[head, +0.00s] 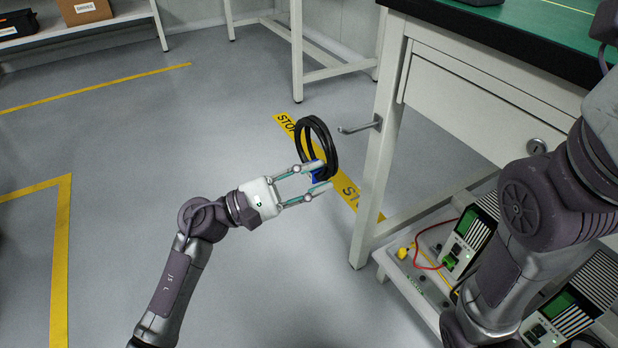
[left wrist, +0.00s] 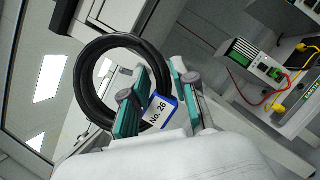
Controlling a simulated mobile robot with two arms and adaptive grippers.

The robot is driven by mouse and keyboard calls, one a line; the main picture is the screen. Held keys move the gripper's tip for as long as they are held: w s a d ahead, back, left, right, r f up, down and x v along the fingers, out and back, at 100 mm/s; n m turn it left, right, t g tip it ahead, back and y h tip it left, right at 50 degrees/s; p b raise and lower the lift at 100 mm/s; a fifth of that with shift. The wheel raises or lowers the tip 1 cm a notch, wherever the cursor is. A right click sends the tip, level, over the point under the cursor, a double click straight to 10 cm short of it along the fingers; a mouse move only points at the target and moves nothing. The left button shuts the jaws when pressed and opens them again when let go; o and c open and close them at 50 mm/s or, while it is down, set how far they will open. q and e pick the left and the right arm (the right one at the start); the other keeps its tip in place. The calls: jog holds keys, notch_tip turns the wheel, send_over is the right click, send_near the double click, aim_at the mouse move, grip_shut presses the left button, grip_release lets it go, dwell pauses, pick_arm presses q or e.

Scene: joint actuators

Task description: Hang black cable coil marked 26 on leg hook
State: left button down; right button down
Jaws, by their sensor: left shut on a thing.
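The black cable coil (head: 329,150) is held upright by my left gripper (head: 324,177), off the floor. In the left wrist view the coil (left wrist: 88,85) shows as a ring with a blue and white tag (left wrist: 160,110) reading "No. 26" between the fingers. The left gripper (left wrist: 160,92) is shut at the coil's lower part. The metal leg hook (head: 358,127) sticks out to the left from the white table leg (head: 377,150). The coil is to the left of the hook and apart from it in the head view. My right gripper is not in view; only my right arm shows at the right.
The white workbench with a green top (head: 520,30) and a drawer (head: 490,105) stands at the right. A low shelf (head: 420,285) under it holds devices (head: 468,240) and red and yellow leads. A rack (head: 90,28) with boxes stands at the back left. The floor at left is free.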

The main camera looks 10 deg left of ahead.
pick_arm(q)
jog(key=shift+w+d+f, duration=0.1)
jog(key=shift+w+d, duration=0.5)
jog(key=shift+d, duration=0.25)
jog(key=shift+w+d, duration=0.6)
jog(key=shift+d, duration=0.2)
jog(key=shift+w+d+f+b, duration=0.3)
jog(key=shift+w+d+b, duration=0.25)
jog(key=shift+d, duration=0.25)
jog(key=shift+w+d+f+b, duration=0.3)
jog(key=shift+w+d, duration=0.3)
jog(key=shift+d, duration=0.2)
jog(key=c, duration=0.8)
grip_release()
jog(key=shift+f, duration=0.1)
jog(key=shift+a, duration=0.1)
